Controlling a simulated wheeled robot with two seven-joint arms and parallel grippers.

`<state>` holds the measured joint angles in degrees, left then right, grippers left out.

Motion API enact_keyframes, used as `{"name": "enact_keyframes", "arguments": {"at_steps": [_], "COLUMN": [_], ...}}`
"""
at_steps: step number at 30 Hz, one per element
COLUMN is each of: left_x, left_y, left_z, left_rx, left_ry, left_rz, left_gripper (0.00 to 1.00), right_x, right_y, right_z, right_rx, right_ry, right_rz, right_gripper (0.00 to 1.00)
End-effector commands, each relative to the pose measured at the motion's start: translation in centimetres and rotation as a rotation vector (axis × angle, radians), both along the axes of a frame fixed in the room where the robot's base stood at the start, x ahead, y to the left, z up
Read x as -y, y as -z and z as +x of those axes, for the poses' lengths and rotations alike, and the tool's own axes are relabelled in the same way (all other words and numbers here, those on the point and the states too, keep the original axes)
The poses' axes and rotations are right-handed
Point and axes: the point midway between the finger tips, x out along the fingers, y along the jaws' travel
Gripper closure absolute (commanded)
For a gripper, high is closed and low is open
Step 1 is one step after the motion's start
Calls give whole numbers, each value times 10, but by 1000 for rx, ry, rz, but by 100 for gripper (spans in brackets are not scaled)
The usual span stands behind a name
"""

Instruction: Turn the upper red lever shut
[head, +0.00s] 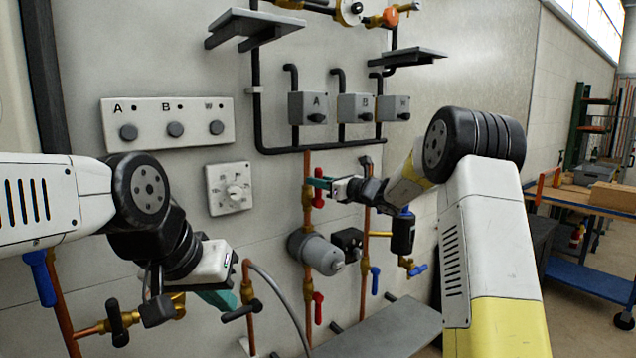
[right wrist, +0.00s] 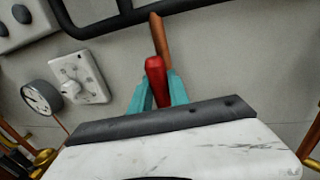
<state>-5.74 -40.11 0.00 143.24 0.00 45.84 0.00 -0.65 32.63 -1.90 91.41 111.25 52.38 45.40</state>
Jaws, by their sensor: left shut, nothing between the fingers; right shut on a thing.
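The upper red lever (head: 319,200) is on a vertical copper pipe on the wall, in the middle of the head view. It points roughly along the pipe. My right gripper (head: 318,183) reaches it from the right, with its teal fingers closed on it. In the right wrist view the red lever (right wrist: 155,78) stands between the two teal fingers (right wrist: 158,98), and its lower part is hidden. My left gripper (head: 222,300) is shut and empty at lower left, well away from the lever. A lower red lever (head: 318,308) hangs on the same pipe further down.
A grey cylindrical pump (head: 316,252) sits on the pipe below the upper lever. A white dial plate (head: 229,188) is to its left, and a second copper pipe (head: 366,230) to its right. A grey shelf (head: 385,328) juts out below.

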Motion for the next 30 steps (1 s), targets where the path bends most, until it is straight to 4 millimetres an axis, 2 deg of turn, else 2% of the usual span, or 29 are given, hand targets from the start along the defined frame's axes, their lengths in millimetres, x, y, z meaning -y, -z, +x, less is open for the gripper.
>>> {"name": "enact_keyframes", "arguments": {"at_steps": [17, 30], "left_x": [0, 0], "left_y": [0, 0], "left_z": [0, 0], "left_rx": [0, 0], "left_ry": [0, 0], "left_rz": [0, 0], "left_gripper": [100, 100], "right_x": [3, 20], "right_y": [1, 4], "right_z": [1, 13], "right_rx": [-14, -182], "right_ry": [2, 3], "right_rz": [19, 251], "right_gripper": [100, 100]}}
